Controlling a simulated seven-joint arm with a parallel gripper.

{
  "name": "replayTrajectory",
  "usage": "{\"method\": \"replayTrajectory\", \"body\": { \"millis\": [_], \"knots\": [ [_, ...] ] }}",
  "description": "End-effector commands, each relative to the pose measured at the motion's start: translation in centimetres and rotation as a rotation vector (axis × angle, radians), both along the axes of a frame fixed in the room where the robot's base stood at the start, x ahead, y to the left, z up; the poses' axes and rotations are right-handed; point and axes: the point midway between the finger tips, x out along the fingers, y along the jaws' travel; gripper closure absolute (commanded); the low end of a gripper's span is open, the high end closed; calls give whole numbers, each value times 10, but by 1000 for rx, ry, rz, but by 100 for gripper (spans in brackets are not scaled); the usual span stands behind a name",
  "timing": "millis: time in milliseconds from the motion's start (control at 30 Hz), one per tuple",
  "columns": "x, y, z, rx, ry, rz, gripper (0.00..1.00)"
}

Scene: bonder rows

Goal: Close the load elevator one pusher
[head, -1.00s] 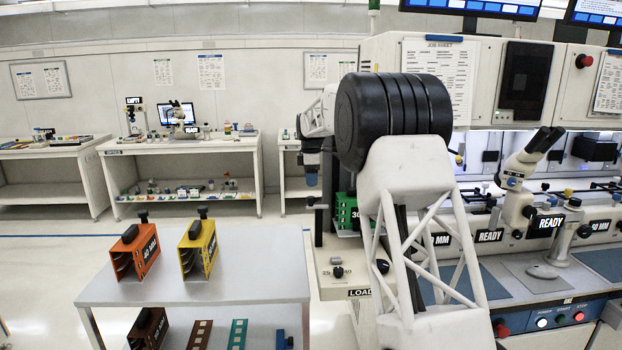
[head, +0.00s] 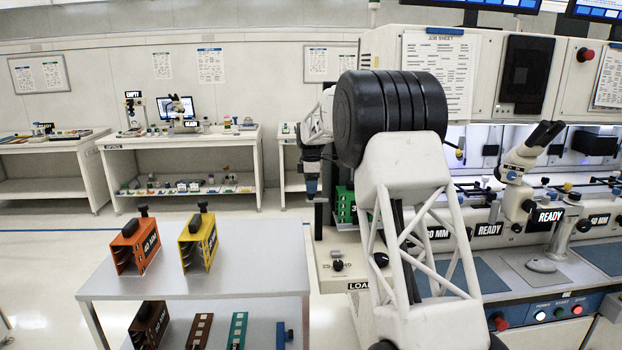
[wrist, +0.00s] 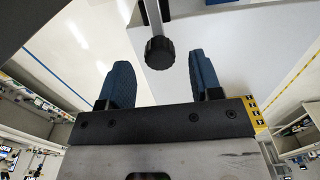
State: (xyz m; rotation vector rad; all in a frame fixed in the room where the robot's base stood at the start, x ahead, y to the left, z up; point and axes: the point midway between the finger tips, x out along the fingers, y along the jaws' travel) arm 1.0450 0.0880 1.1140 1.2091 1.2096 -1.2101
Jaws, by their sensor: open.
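My gripper (head: 312,187) hangs above the load elevator (head: 345,268), at the left end of the bench. In the wrist view my gripper (wrist: 159,74) is open, with its two blue fingers apart. A round black knob (wrist: 160,52) on a grey rod lies between the fingertips in that view, with gaps on both sides. It appears to be the pusher's knob; the fingers do not touch it. A green magazine (head: 346,204) stands in the elevator, partly hidden by my arm.
A grey cart (head: 245,271) at the front left carries an orange magazine (head: 135,247) and a yellow magazine (head: 198,243), with more parts on its lower shelf. A microscope (head: 524,172) stands on the bench at right. Floor shows between cart and back tables.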

Motion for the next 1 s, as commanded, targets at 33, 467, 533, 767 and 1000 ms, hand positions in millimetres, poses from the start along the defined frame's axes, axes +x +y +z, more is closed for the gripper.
{"method": "replayTrajectory", "body": {
  "millis": [33,467,533,767,1000],
  "knots": [
    [0,0,-5,0,0,0,41],
    [0,0,-27,0,-1,0,41],
    [0,0,-28,0,-1,0,41],
    [0,0,-28,0,-1,0,41],
    [0,0,-27,0,-1,0,78]
  ]
}}
